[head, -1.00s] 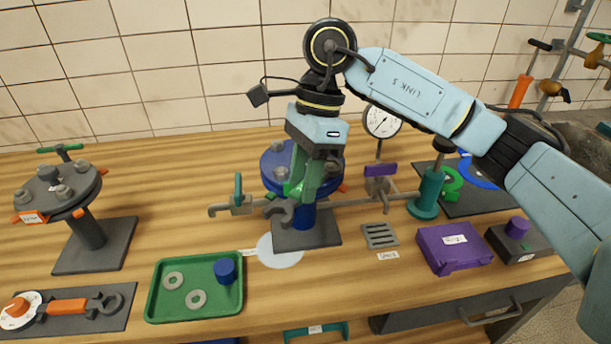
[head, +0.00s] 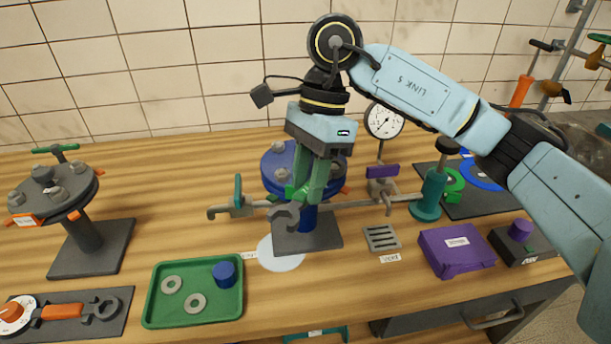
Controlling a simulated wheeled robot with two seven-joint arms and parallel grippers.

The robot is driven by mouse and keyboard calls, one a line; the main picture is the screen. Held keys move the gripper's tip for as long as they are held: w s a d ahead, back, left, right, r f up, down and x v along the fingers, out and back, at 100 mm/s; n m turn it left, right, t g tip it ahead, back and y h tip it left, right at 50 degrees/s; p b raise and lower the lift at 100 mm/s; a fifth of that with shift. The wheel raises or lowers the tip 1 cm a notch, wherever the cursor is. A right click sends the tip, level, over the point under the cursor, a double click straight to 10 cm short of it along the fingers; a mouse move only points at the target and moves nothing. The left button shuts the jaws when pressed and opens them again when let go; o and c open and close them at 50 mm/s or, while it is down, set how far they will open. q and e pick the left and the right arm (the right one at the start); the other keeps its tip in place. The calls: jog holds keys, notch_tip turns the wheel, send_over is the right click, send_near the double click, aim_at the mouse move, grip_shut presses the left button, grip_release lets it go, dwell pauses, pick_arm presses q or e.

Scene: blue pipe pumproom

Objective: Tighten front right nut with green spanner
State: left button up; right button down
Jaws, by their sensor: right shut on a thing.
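My right gripper (head: 308,188) points down in front of the blue flange (head: 272,163) and is shut on the green spanner (head: 301,194). The spanner's grey open jaw (head: 287,216) hangs at the lower left of the gripper, in front of the flange's stand, and looks apart from any nut. A grey nut (head: 280,148) shows on the flange's back left and another (head: 281,174) on its front left. The gripper and wrist cover much of the flange's right side, so the front right nut is hidden. My left gripper is not in view.
A green tray (head: 150,307) with washers and a blue cup stands at front left. A grey flange stand (head: 85,235) is at the left. A horizontal bar with clamps crosses behind the spanner. A dial gauge (head: 386,120) and purple box (head: 456,250) are at right.

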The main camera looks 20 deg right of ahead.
aim_at(305, 194)
jog(key=shift+d+r, duration=0.25)
jog(key=shift+r, duration=0.05)
jog(key=shift+r+p, duration=0.35)
jog(key=shift+r, duration=0.1)
jog(key=shift+s+d+r, duration=0.2)
jog(key=shift+s+r, duration=0.1)
jog(key=shift+r, duration=0.2)
jog(key=shift+w+a+r+p, duration=0.2)
jog(key=shift+a+r+p, duration=0.05)
jog(key=shift+r+p, duration=0.35)
jog(key=shift+s+r, duration=0.1)
jog(key=shift+r, duration=0.15)
